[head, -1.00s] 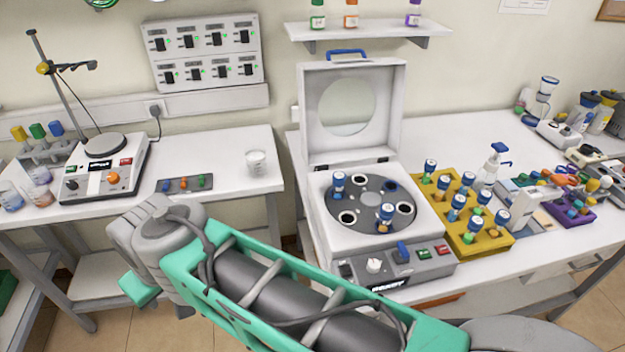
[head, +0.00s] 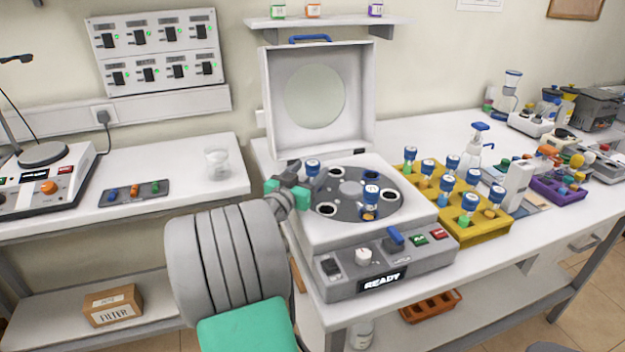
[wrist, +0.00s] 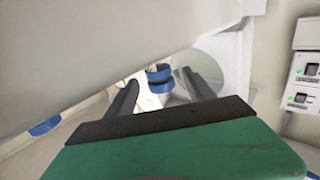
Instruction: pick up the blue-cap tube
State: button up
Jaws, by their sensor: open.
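Several tubes have blue caps. One blue-cap tube (head: 313,168) stands in the left side of the centrifuge rotor (head: 350,206), and another (head: 371,196) stands at its front. More blue-cap tubes (head: 446,184) stand in the yellow rack (head: 474,233) at the right. My gripper (head: 293,183) is at the centrifuge's left edge, close beside the left rotor tube. In the wrist view my gripper (wrist: 161,80) is open, and a blue cap (wrist: 158,76) shows between its two dark fingers. I cannot tell whether the fingers touch it. My arm hides part of the centrifuge's left side.
The raised centrifuge lid (head: 318,95) stands behind the rotor. The front panel display (head: 382,281) reads READY. A glass beaker (head: 217,163) and a small switch box (head: 134,193) are on the left table.

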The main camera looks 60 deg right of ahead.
jog(key=d, duration=0.2)
jog(key=shift+d, duration=0.3)
jog(key=shift+c, duration=0.3)
grip_shut()
